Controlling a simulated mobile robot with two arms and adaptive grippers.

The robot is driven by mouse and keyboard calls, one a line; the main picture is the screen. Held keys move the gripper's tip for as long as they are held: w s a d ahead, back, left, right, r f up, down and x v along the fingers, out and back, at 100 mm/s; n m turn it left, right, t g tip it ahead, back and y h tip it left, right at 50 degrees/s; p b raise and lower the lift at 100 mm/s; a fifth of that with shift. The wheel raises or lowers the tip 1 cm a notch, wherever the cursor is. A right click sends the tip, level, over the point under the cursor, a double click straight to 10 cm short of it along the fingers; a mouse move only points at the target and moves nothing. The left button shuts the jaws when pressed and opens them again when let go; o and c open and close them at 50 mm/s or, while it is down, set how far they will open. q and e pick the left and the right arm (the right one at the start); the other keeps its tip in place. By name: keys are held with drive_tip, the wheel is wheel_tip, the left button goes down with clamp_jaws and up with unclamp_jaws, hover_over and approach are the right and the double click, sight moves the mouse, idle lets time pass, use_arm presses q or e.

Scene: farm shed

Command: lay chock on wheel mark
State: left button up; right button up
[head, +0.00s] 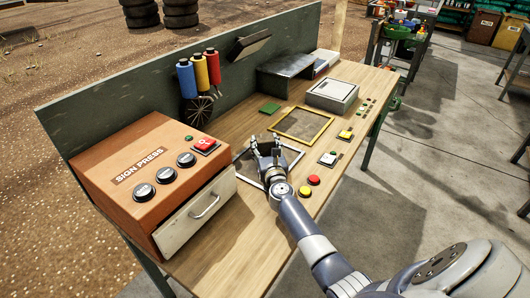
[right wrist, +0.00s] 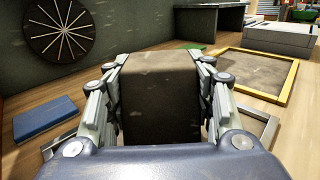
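My right gripper (head: 268,150) is over the workbench, above the pale grey outlined frame (head: 296,154). In the right wrist view its fingers (right wrist: 160,85) stand against both sides of a dark brown block (right wrist: 160,95), which looks like the chock. The block is upright between them, and its lower end is hidden by the gripper body. No mark is plainly labelled as the wheel mark. A yellow square frame (head: 280,136) lies just beyond the gripper and also shows at right in the wrist view (right wrist: 228,88). A dark spoked disc (head: 199,110) stands at the back panel. My left gripper is not in view.
An orange sign press (head: 140,165) with knobs and a drawer stands at left. Red and yellow buttons (head: 309,184) are right of my gripper. A grey-white box (head: 332,95) and a small green square (head: 270,108) lie farther back. A blue block (right wrist: 45,118) is left of the fingers. The bench's near end is clear.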

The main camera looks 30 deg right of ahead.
sight(265, 138)
drive_tip(key=shift+r, duration=0.1)
clamp_jaws()
drive_tip(key=shift+w+r, duration=0.1)
drive_tip(key=shift+r, duration=0.05)
drive_tip(key=shift+r+p, duration=0.7)
drive_tip(key=shift+p, duration=0.1)
wheel_tip(265, 138, up, 2)
drive_tip(key=shift+p, duration=0.8)
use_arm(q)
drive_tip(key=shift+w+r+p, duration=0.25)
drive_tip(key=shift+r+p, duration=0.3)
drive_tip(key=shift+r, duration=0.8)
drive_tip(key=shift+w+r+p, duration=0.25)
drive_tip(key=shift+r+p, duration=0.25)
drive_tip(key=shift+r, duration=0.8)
use_arm(e)
drive_tip(key=s+d+r+v, duration=0.1)
drive_tip(key=d+v, duration=0.2)
drive_tip(key=v, duration=1.3)
